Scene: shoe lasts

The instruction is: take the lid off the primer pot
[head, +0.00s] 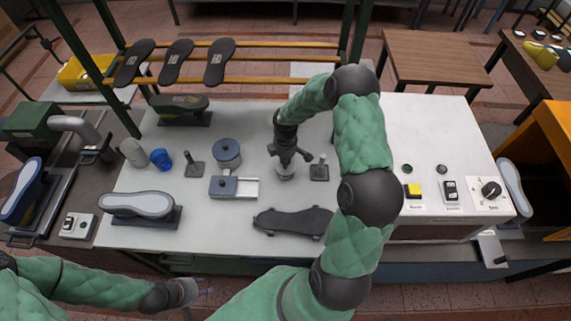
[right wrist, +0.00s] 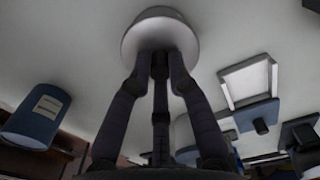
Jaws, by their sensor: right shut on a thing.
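My right gripper (head: 286,165) reaches down over the middle of the table and is shut on a small round pale-grey thing (head: 285,174), which looks like the primer pot or its lid. In the right wrist view the dark fingers (right wrist: 160,68) meet at this round piece (right wrist: 158,30). I cannot tell whether the lid is apart from the pot, because the fingers cover its middle.
A blue box with a knob and pale open part (head: 223,187), a blue cup (head: 160,159) and small stands (head: 319,171) are close by. A dark sole shape (head: 293,221) lies in front. A shoe last (head: 140,205) is at left. A white control panel (head: 440,150) is at right.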

